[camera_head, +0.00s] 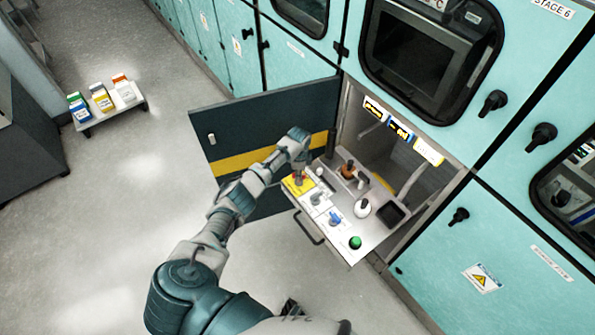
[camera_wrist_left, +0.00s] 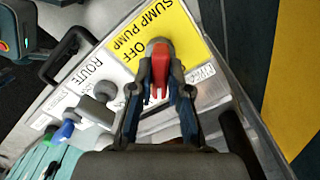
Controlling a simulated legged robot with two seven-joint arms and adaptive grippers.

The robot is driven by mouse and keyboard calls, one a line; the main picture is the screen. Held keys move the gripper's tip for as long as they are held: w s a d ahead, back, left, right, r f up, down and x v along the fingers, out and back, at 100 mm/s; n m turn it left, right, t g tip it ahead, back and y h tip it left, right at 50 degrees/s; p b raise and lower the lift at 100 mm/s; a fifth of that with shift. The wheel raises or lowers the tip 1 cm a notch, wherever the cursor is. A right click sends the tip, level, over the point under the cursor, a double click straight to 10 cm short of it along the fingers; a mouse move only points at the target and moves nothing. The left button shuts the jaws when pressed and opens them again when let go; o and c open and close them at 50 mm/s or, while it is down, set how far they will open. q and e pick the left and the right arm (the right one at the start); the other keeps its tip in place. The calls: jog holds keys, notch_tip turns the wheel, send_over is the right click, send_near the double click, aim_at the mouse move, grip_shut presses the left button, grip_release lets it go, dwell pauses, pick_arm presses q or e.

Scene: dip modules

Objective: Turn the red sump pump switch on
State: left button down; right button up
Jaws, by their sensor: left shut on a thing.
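The red sump pump switch (camera_wrist_left: 160,65) sits on a yellow label (camera_wrist_left: 183,28) reading SUMP PUMP and OFF in the left wrist view. Its red lever lies between my left gripper's fingers (camera_wrist_left: 159,92), which are closed on its sides. The fingers hide part of the label. In the head view my left gripper (camera_head: 298,170) reaches down to the yellow label (camera_head: 297,187) at the left corner of the pulled-out panel (camera_head: 322,232); the switch itself is mostly hidden there.
The open dark door (camera_head: 255,125) stands behind my left arm. A small shelf (camera_head: 115,116) with cartons is far left.

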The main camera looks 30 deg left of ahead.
pick_arm(q)
jog(key=n+p, duration=0.1)
jog(key=n, duration=0.1)
jog(key=n+p, duration=0.1)
jog(key=shift+w+d+r+n, duration=0.1)
jog(key=shift+w+r+n, duration=0.05)
jog(key=shift+r+n, duration=0.25)
jog(key=shift+w+f+n+p, duration=0.1)
jog(key=shift+n+p, duration=0.75)
jog(key=shift+n, duration=1.05)
pick_arm(e)
jog(key=s+d+r, duration=0.1)
jog(key=s, duration=0.5)
jog(key=shift+d, duration=0.2)
pick_arm(q)
jog(key=shift+n, duration=0.3)
pick_arm(e)
jog(key=shift+r, duration=0.1)
pick_arm(q)
jog(key=c, duration=1.3)
grip_release()
jog(key=shift+o, duration=0.9)
jog(key=shift+f, duration=0.15)
notch_tip(320, 180, up, 12)
